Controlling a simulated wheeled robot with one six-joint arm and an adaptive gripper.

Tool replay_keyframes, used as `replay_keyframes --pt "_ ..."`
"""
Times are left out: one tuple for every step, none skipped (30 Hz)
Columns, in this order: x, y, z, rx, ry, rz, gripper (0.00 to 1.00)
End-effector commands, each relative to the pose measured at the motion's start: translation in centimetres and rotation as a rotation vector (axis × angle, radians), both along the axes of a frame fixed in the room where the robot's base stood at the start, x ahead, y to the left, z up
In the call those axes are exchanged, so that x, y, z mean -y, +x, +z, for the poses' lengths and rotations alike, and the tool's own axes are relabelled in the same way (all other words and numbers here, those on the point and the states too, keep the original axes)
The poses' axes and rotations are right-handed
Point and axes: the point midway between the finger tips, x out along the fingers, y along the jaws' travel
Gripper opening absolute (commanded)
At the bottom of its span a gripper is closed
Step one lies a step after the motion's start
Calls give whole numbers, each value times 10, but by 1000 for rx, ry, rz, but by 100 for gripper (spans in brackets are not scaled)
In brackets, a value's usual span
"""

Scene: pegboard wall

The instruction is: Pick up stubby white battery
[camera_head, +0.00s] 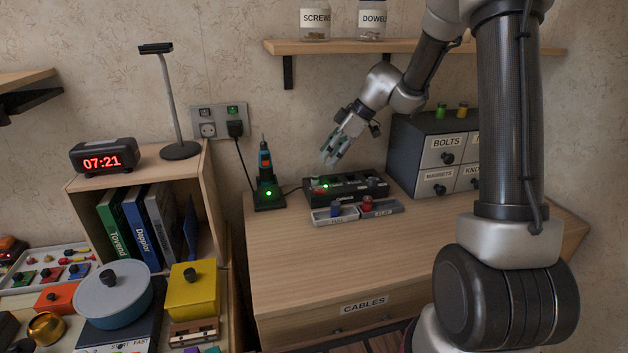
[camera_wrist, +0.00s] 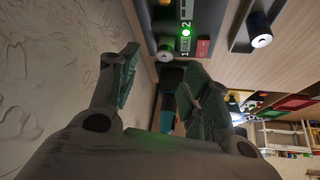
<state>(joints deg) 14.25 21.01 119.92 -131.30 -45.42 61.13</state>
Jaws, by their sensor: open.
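My gripper (camera_head: 333,156) is open and empty. It hangs just above the left part of the black charger (camera_head: 345,190), near the wall. In the wrist view its two fingers (camera_wrist: 162,75) stand apart. A small battery with a pale end (camera_wrist: 165,51) sits by the charger's edge, near the green light and the number 1, just beyond the fingertips. I cannot tell for sure that it is the stubby white battery. A second battery with a white end (camera_wrist: 261,38) lies farther right in a tray.
Two small trays with a blue piece (camera_head: 336,210) and a red piece (camera_head: 367,203) lie in front of the charger. A screwdriver stand (camera_head: 268,195) is to its left, a drawer cabinet (camera_head: 430,155) to its right. A shelf (camera_head: 420,48) runs above. The front desktop is clear.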

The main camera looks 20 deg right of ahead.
Motion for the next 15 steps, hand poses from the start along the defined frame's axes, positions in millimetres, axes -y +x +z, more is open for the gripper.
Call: replay_keyframes --pt "-4 0 -6 -3 1 2 48" --pt "-6 1 -9 -2 1 2 48" --pt "-8 2 -13 -3 0 2 48" --pt "-10 2 -16 -3 0 2 48" --pt "-12 3 -19 -3 1 1 48" --pt "-16 2 -25 -3 0 2 48" --pt "-19 2 -29 -4 1 3 48" --pt "-22 2 -34 -5 1 1 48" --pt "-25 2 -39 -4 -1 2 48" --pt "-27 3 -43 -4 1 1 48" --pt "-30 4 -47 -3 0 2 48" --pt "-32 6 -51 -2 0 1 48" --pt "-33 7 -53 -2 0 1 48" --pt "-34 7 -55 -1 -1 1 48" --pt "-35 8 -56 -1 1 0 48"
